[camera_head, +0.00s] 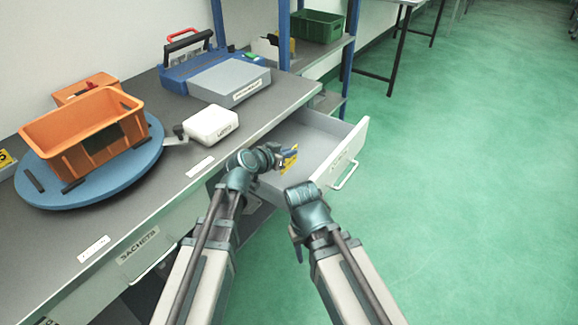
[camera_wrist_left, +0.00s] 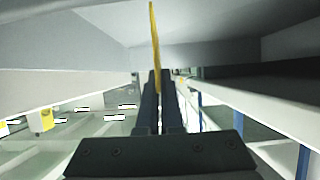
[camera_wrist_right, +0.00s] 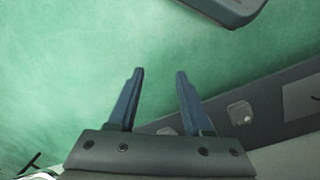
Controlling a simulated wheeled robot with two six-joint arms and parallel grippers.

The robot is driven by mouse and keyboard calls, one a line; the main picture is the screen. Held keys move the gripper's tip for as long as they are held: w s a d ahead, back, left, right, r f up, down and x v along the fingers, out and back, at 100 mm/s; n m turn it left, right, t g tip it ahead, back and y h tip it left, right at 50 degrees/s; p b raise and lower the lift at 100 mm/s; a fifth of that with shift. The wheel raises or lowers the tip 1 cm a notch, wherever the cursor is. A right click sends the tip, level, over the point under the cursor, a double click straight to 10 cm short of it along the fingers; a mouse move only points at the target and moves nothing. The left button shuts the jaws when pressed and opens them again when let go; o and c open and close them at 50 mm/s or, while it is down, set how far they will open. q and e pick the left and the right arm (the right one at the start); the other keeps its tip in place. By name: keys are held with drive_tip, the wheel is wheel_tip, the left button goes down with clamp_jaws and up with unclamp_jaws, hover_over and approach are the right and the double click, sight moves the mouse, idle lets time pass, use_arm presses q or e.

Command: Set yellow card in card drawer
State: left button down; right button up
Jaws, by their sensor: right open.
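The yellow card (camera_head: 290,162) is at the tips of my left gripper (camera_head: 284,156), over the open card drawer (camera_head: 332,132). In the left wrist view the card (camera_wrist_left: 154,35) stands edge-on between the fingers of my left gripper (camera_wrist_left: 160,78), which are close together on it. The drawer is pulled out from under the bench, with a white front and a handle. Whether the card touches the drawer floor I cannot tell. My right gripper (camera_wrist_right: 160,75) is open and empty over the green floor; in the head view its fingers are mostly hidden by its wrist.
The grey bench (camera_head: 150,200) carries an orange crate (camera_head: 75,125) on a blue turntable (camera_head: 140,160), a white box (camera_head: 211,124) and a blue case (camera_head: 187,65). A green crate (camera_head: 317,25) sits on the shelf behind. Green floor at right is free.

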sight(289, 161)
use_arm(q)
drive_tip(key=shift+f+b, duration=1.95)
drive_tip(key=shift+b, duration=0.05)
drive_tip(key=shift+r, duration=0.15)
drive_tip(key=c, duration=1.5)
unclamp_jaws()
drive_tip(key=shift+f, duration=0.2)
drive_tip(key=shift+c, duration=0.2)
drive_tip(key=o, duration=0.5)
drive_tip(key=shift+c, duration=0.2)
drive_tip(key=shift+r, duration=0.1)
